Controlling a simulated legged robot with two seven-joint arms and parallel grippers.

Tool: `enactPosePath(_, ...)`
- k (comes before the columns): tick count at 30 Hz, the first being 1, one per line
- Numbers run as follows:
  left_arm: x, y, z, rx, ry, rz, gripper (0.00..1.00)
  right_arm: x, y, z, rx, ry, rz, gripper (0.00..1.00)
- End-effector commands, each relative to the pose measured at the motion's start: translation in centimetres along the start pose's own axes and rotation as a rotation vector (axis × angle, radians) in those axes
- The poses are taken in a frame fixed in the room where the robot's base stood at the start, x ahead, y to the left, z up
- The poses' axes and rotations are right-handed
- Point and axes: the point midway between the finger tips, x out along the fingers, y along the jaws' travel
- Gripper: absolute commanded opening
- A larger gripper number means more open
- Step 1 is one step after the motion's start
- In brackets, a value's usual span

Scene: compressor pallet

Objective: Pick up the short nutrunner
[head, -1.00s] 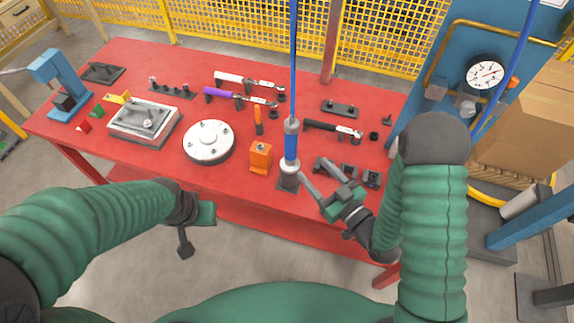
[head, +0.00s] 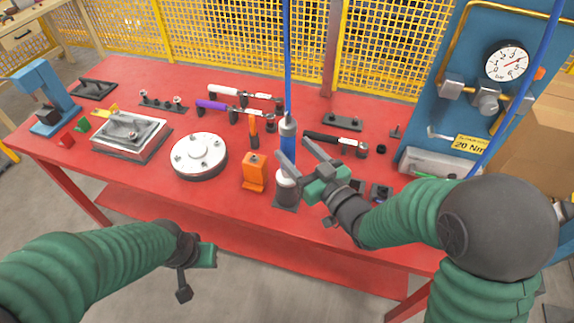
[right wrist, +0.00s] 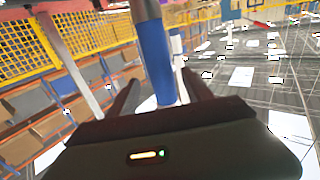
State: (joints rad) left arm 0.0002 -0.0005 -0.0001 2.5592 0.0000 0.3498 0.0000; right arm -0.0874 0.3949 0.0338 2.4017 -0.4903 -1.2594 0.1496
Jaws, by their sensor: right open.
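The short nutrunner appears to be the upright blue cylindrical tool with a grey top (head: 288,140), hanging on a blue hose over a grey-white stand (head: 287,188) near the table's front edge. My right gripper (head: 295,150) is open, with its fingers pointing at the tool, one on each side of it in the picture. The right wrist view shows the blue body (right wrist: 155,60) between the two dark fingers (right wrist: 158,92); whether they touch it cannot be told. My left gripper (head: 190,270) hangs in front of the table, away from the tool; its jaw opening is unclear.
An orange block (head: 254,172) stands just left of the stand. A black-handled wrench (head: 335,140) lies behind right. A round white flange (head: 199,155) is farther left. A blue gauge panel (head: 475,60) rises at right. The red table (head: 225,205) is bare along its front.

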Motion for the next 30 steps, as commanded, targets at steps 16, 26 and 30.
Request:
enactPosePath(16,-0.8,0.0,-0.1,0.000,-0.002,0.000,0.00,6.8,-0.4,-0.3,-0.001,-0.001,-0.001,0.59)
enactPosePath(26,-0.8,0.0,-0.1,0.000,-0.002,0.000,0.00,6.7,-0.4,-0.3,-0.002,-0.001,0.000,0.34)
enactPosePath(30,-0.8,0.0,-0.1,0.000,-0.002,0.000,0.00,6.7,-0.3,-0.2,-0.002,-0.002,0.000,0.16)
